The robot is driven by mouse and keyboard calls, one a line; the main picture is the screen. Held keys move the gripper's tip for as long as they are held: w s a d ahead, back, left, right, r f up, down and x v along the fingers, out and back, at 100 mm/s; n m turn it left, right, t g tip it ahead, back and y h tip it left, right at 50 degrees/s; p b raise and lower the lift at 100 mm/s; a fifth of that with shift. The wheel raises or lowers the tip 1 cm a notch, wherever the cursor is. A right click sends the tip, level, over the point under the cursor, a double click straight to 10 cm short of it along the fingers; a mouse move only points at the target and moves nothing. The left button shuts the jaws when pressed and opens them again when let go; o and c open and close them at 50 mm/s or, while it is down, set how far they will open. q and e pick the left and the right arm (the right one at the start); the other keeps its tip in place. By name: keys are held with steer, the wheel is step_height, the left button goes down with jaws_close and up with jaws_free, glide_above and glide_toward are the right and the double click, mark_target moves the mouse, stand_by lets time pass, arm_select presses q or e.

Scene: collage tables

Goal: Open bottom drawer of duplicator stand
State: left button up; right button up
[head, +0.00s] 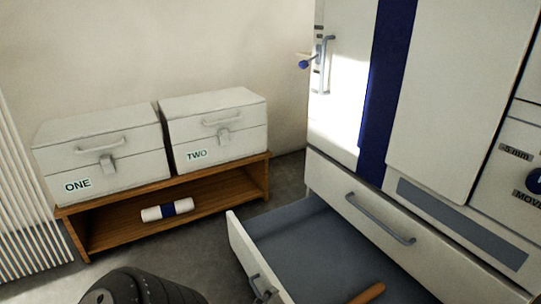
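The duplicator stand is the large white cabinet (450,85) with a blue vertical stripe on the right. Its bottom drawer (242,250) is pulled out, with its white front standing well away from the cabinet and its grey inside showing. A metal handle (256,281) is on the drawer front, partly cut off by the lower edge. A small dark shape by this handle is too small to make out. The drawer above, with a long grey handle (380,218), is shut.
A brown wooden rod (369,293) lies in the open drawer. A white radiator (25,215) is at left.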

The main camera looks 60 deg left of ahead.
arm_select(q)
step_height(320, 180, up, 2)
steer(key=shift+d+r, duration=0.1)
steer(key=shift+d, duration=0.05)
steer(key=shift+c, duration=1.2)
steer(key=shift+s+d+r+b, duration=0.1)
steer(key=shift+s+d+b, duration=0.1)
steer(key=shift+s+b, duration=0.15)
steer(key=c, duration=0.5)
steer(key=shift+f+v, duration=0.2)
steer(key=shift+v, duration=0.6)
steer(key=shift+f+v, duration=0.15)
steer(key=shift+v, duration=0.65)
steer(key=shift+s, duration=0.1)
steer(key=shift+p, duration=0.7)
